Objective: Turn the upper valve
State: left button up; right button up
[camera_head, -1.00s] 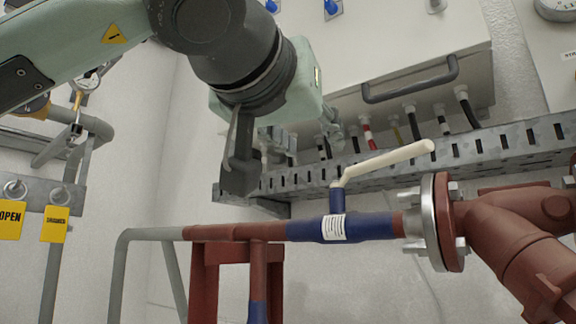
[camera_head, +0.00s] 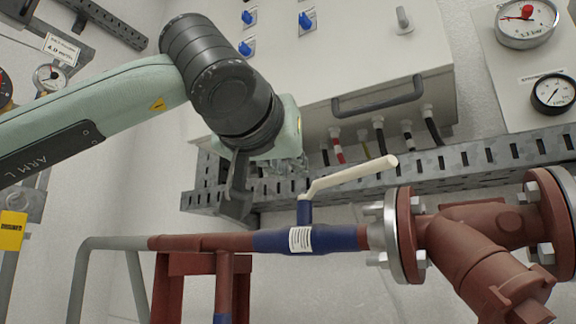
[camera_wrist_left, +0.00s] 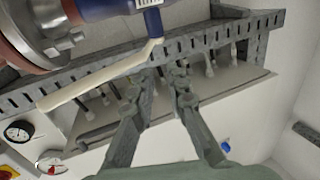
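The upper valve has a cream lever handle (camera_head: 350,176) on a blue body (camera_head: 335,238) set in a horizontal pipe. The handle slopes up to the right from its stem. My left gripper (camera_head: 265,188) is to the left of the stem, apart from the handle, with empty fingers spread. In the left wrist view, the handle (camera_wrist_left: 100,78) runs left of the fingertips (camera_wrist_left: 165,75), its bent stem end near them, and the blue valve stem (camera_wrist_left: 153,22) is above. No contact shows. My right gripper is not in view.
A perforated metal cable tray (camera_head: 460,164) runs behind the valve, below a white cabinet with a grey bar handle (camera_head: 392,98). A red-brown flange (camera_head: 406,235) stands right of the valve. A red support (camera_head: 178,285) is below the pipe. Gauges hang at upper right.

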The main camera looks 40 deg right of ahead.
pick_arm(q)
grip_shut()
jog(key=o, duration=0.8)
grip_release()
jog(key=v, duration=1.2)
jog(key=shift+c, duration=0.2)
